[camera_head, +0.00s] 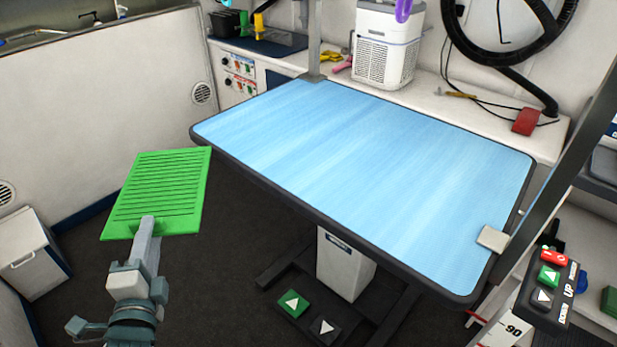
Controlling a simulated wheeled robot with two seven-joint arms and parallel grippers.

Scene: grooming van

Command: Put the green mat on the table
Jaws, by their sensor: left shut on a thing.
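The green mat (165,180) is a ribbed rectangular sheet at the left of the view. My left gripper (147,226) is shut on its near edge and holds it out flat in the air, to the left of the table and over the dark floor. The table (370,170) has a light blue top with a dark rim, and its top is bare. My right gripper is not in view.
A metal post with a clamp (493,238) stands at the table's right edge, and another post (314,40) rises at the far corner. A control box (548,290) hangs at the lower right. A foot pedal (308,317) lies on the floor. A counter with a white machine (385,45) runs behind.

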